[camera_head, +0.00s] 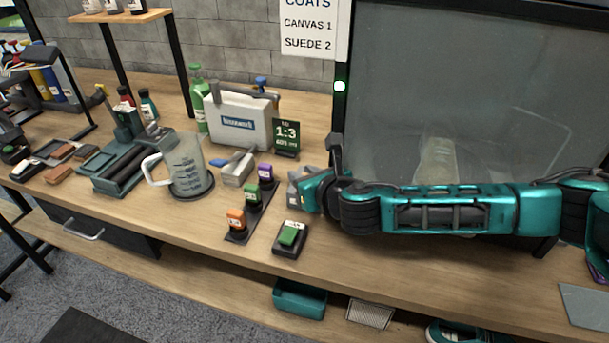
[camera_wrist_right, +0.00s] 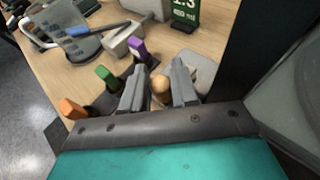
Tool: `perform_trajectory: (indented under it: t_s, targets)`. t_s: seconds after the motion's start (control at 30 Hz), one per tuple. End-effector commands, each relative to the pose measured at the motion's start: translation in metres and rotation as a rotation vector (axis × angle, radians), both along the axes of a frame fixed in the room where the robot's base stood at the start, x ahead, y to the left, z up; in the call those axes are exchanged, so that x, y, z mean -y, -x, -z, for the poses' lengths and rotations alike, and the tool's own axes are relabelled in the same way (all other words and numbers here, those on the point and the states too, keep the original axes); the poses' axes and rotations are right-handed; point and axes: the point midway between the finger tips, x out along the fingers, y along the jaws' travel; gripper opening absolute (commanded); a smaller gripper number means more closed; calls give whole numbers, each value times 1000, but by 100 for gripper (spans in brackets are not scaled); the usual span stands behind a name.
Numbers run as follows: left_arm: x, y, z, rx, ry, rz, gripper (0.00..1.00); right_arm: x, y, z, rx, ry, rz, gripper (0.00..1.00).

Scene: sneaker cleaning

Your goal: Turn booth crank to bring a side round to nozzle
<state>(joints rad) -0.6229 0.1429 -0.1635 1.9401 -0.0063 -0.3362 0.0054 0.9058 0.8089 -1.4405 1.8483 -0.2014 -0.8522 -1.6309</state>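The booth (camera_head: 460,75) is a dark-framed cabinet with a hazy clear front at the right of the head view. A pale, blurred shape (camera_head: 437,158) shows behind its front; I cannot tell which side faces the nozzle. My right gripper (camera_head: 300,188) is at the booth's lower left corner, its arm lying across the booth front. In the right wrist view its two grey fingers (camera_wrist_right: 160,88) stand on either side of a round wooden crank knob (camera_wrist_right: 160,84), which fills the gap between them. The rest of the crank is hidden. My left gripper is out of view.
Orange (camera_head: 236,218), green and purple-capped bottles stand in a dark rack left of the gripper.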

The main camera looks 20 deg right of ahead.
Motion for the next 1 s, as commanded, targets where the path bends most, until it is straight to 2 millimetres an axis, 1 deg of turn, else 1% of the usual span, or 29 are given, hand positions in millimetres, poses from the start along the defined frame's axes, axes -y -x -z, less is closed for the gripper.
perform_trajectory:
  t_s: [0.03, 0.23, 0.3, 0.47, 0.67, 0.8, 1.0]
  targets:
    - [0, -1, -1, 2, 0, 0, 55, 0, 0, 0, 0, 0, 0, 23]
    - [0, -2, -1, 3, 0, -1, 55, 0, 0, 0, 0, 0, 0, 4]
    - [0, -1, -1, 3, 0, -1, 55, 0, 0, 0, 0, 0, 0, 0]
    - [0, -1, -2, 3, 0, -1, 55, 0, 0, 0, 0, 0, 5, 0]
    - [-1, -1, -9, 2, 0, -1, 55, -4, -2, -2, 1, 0, 57, 0]
    - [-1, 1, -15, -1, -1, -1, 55, -8, -5, -2, 1, -2, 137, 0]
    - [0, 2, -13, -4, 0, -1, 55, -14, -11, 0, 1, -5, 307, 0]
